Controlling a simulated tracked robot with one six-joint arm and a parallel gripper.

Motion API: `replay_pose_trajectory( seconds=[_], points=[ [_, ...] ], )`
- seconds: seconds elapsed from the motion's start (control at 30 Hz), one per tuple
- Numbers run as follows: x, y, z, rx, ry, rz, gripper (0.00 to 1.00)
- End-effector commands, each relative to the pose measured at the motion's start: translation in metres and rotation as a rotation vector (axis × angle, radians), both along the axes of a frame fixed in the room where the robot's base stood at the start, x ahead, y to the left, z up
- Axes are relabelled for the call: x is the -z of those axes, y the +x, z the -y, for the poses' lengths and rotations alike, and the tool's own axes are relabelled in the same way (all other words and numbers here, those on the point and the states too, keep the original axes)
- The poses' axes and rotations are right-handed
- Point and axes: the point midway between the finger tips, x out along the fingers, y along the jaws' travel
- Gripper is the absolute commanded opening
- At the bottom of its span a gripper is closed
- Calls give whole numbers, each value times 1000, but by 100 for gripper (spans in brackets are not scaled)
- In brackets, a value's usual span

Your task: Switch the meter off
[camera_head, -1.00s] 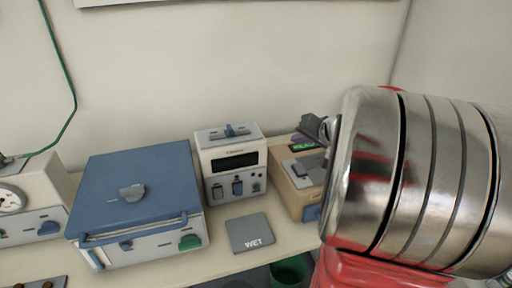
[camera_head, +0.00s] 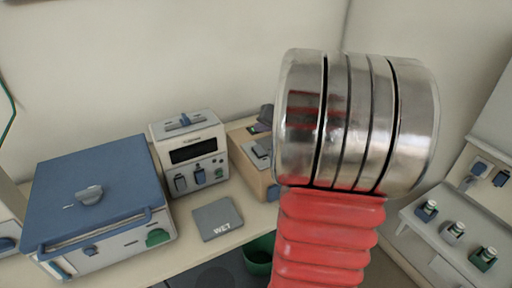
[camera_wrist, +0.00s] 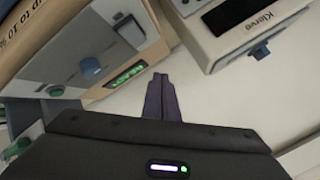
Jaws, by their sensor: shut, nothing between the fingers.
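No label saying meter is readable, so I cannot tell which device it is. In the head view a tan box (camera_head: 246,166) is partly hidden behind my arm. A white device (camera_head: 188,150) with a dark display and blue switches stands left of it. My gripper (camera_wrist: 160,82) is shut and empty, its tips beside the READY display; contact is unclear.
A white device labelled Klerve (camera_wrist: 235,25) is at upper right in the wrist view. A blue-topped furnace (camera_head: 95,185) stands left on the bench. A grey WET pad (camera_head: 217,219) lies in front. A green bin (camera_head: 258,256) is below. A shelf with small jars (camera_head: 455,235) is at right.

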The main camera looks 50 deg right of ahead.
Motion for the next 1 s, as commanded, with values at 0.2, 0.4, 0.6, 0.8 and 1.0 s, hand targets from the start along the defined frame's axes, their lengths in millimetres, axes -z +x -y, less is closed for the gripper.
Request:
replay_pose_trajectory(
  seconds=[0.2, 0.4, 0.6, 0.8, 1.0],
  points=[
    [24, 3, 1, 1, 1, -1, 0],
    [43, 6, 2, 0, 1, 0, 0],
    [52, 7, 2, 1, 1, 0, 0],
    [53, 7, 3, 1, -1, 0, 0],
    [53, 7, 3, 1, -1, 0, 0]
  ],
)
